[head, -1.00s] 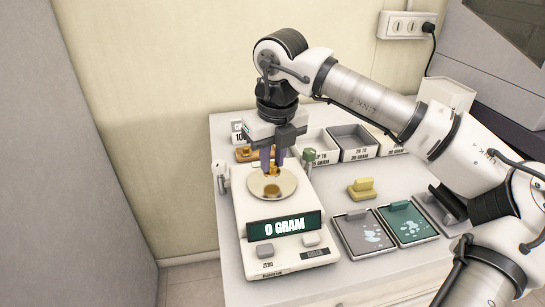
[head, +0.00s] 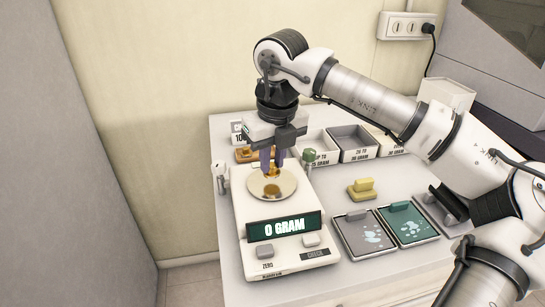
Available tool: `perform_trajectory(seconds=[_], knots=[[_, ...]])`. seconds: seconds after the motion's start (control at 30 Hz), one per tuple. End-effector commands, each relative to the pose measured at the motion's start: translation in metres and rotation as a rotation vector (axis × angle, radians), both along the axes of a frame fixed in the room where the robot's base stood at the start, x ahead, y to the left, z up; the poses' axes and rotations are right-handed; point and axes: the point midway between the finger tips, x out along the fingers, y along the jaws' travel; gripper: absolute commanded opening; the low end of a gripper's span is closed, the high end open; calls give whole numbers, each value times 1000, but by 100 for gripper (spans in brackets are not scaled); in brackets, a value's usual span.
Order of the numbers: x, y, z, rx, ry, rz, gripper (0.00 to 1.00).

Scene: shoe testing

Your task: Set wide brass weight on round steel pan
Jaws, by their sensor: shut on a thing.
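The round steel pan (head: 287,187) sits on top of a white scale (head: 282,218) whose display reads 0 GRAM. My gripper (head: 272,166) points down over the back part of the pan, with its purple fingers shut on the brass weight (head: 272,174). The weight is small and partly hidden by the fingers. A golden reflection shows in the pan below it. I cannot tell whether the weight touches the pan.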

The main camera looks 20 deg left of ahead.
Motion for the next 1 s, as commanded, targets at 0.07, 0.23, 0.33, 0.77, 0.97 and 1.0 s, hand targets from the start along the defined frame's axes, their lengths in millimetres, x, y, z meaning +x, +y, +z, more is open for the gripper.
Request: perform_trajectory(seconds=[0.07, 0.23, 0.33, 0.77, 0.97, 1.0], knots=[[0, 0, -3, 0, 0, 0, 0], [0, 0, -7, 0, 0, 0, 0], [0, 0, -10, 0, 0, 0, 0], [0, 0, -21, 0, 0, 0, 0], [0, 0, -20, 0, 0, 0, 41], [0, 0, -20, 0, 0, 0, 44]])
